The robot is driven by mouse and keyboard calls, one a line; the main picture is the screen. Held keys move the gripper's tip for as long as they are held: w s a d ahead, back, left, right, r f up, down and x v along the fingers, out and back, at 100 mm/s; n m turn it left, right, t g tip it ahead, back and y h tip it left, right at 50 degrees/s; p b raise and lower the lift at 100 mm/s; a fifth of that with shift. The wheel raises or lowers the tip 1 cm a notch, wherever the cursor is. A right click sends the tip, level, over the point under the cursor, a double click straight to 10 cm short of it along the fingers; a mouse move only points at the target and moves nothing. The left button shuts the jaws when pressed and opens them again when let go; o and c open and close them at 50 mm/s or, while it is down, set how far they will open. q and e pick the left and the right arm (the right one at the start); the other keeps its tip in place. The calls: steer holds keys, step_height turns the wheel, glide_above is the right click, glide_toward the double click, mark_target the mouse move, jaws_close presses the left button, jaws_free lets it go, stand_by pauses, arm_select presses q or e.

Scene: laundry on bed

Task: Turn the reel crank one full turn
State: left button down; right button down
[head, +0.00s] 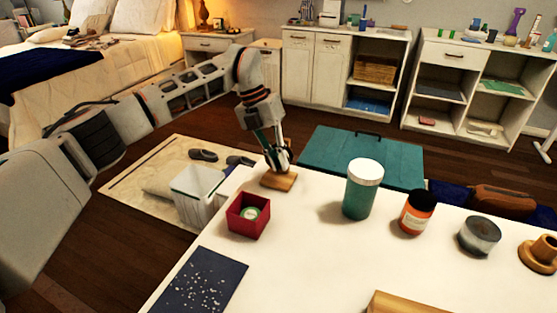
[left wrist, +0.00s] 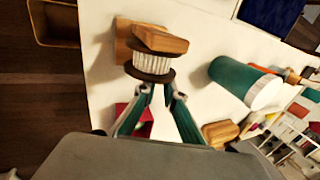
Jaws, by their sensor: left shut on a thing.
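The reel stands at the far left corner of the white table. In the head view I see mainly its wooden base (head: 279,182), with my left gripper (head: 280,158) over it and hiding most of the rest. In the left wrist view the reel (left wrist: 152,64) shows a pale ribbed spool between dark discs and wooden blocks. My left gripper (left wrist: 161,90) has its fingertips at the near dark disc and is shut on part of the reel. The crank itself cannot be made out clearly. My right gripper is not in view.
A red box (head: 242,227) stands close in front of the reel. A dark speckled mat (head: 204,283) lies nearer. Open table lies between them.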

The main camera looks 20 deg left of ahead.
arm_select(q)
steer(key=h, duration=0.3)
steer(key=shift+a+h, duration=0.35)
steer(key=shift+h, duration=0.05)
steer(key=shift+r+h+b, duration=0.2)
steer(key=shift+h+b, duration=0.3)
steer(key=shift+h, duration=0.3)
steer(key=c, duration=2.1)
jaws_free()
steer(key=shift+a, duration=0.15)
steer(key=v, duration=1.2)
steer(key=shift+w, duration=0.1)
